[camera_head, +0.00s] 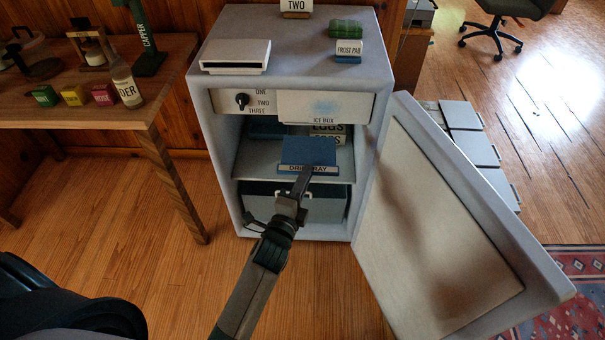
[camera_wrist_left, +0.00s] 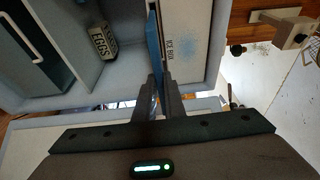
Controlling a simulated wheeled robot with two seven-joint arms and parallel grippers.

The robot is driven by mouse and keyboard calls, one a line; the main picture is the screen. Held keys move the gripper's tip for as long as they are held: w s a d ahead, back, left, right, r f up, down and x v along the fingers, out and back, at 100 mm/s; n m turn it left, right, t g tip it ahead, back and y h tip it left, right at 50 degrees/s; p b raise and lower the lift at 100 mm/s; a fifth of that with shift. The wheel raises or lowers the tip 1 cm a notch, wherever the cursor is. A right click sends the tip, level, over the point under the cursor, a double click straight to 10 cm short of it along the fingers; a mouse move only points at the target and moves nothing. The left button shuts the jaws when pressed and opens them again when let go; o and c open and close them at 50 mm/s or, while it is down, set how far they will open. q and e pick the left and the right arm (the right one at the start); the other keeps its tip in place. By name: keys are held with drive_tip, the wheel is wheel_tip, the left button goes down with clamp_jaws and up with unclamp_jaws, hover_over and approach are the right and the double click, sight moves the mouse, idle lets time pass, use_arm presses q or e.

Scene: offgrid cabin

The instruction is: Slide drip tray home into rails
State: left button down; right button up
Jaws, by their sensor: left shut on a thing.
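The drip tray (camera_head: 310,151) is a flat blue panel with a labelled front edge. In the head view it is at the opening of the small grey fridge (camera_head: 222,172), below the ice box (camera_head: 325,106). My left gripper (camera_head: 304,178) is shut on the tray's front edge. In the left wrist view the tray (camera_wrist_left: 153,45) shows edge-on as a thin blue strip, just beyond the left fingertips (camera_wrist_left: 162,80), beside the white ice box front (camera_wrist_left: 182,35). I cannot make out the rails. My right gripper is not in view.
The fridge door (camera_head: 440,230) stands wide open at the right. A wooden table (camera_head: 150,110) with small goods stands at the left. A white box (camera_head: 236,55) lies on the fridge top.

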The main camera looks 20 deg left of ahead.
sight(306, 159)
use_arm(q)
drive_tip(key=shift+r, duration=0.1)
idle(0.3)
drive_tip(key=shift+w+a, duration=0.3)
drive_tip(key=shift+w, duration=0.65)
drive_tip(key=shift+w+a, duration=0.25)
drive_tip(key=shift+w, duration=0.65)
drive_tip(key=shift+w+a, duration=0.25)
drive_tip(key=shift+w, duration=0.6)
drive_tip(key=shift+w, duration=0.1)
